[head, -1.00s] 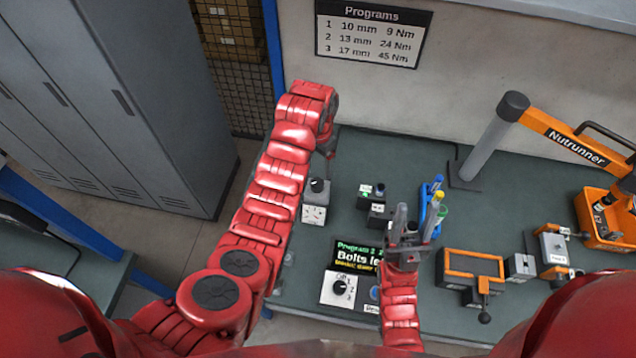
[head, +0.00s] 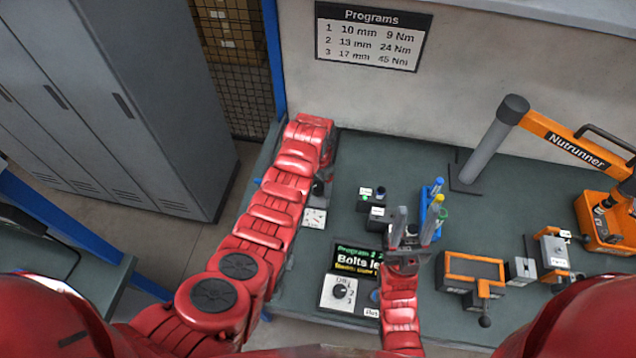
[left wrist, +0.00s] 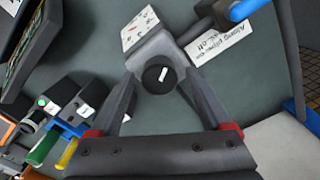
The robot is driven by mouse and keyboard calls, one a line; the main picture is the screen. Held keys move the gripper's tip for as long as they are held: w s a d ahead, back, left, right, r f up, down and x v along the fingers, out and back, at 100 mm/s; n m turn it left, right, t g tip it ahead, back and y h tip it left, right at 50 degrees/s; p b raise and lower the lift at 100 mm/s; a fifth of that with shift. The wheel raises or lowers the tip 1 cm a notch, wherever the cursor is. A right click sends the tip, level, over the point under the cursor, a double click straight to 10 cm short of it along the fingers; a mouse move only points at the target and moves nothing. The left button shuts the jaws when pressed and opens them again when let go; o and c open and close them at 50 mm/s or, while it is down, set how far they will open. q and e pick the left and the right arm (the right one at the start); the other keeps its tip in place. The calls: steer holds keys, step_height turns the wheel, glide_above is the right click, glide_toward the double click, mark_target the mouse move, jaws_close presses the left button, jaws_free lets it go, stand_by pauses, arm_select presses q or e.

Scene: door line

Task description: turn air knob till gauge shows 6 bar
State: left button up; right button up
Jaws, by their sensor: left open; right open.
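The air knob (left wrist: 158,78) is a black round knob with a white mark on a grey block, in the left wrist view. In the head view the knob (head: 318,187) is partly hidden by my left arm. The gauge (head: 314,217) has a white face beside the knob; it also shows at a slant in the left wrist view (left wrist: 139,28). Its needle is too small to read. My left gripper (left wrist: 160,84) is open, fingers on either side of the knob with visible gaps. My right gripper (head: 413,216) is open and empty, away from the knob.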

arm_select(q)
jaws_close()
steer(key=shift+f+n+b, duration=0.2)
steer(key=shift+n+b, duration=0.2)
steer(key=shift+b, duration=0.3)
steer(key=n+b, duration=0.4)
steer(key=b, duration=0.2)
steer(key=shift+f+n, duration=0.15)
steer(key=shift+n, duration=0.25)
steer(key=shift+a+n+b, duration=0.1)
steer(key=shift+n+b, duration=0.2)
steer(key=shift+n, duration=0.2)
steer(key=shift+r+n, duration=0.25)
steer(key=shift+n, duration=0.55)
steer(key=shift+r+n, duration=0.1)
steer(key=shift+n, duration=1.8)
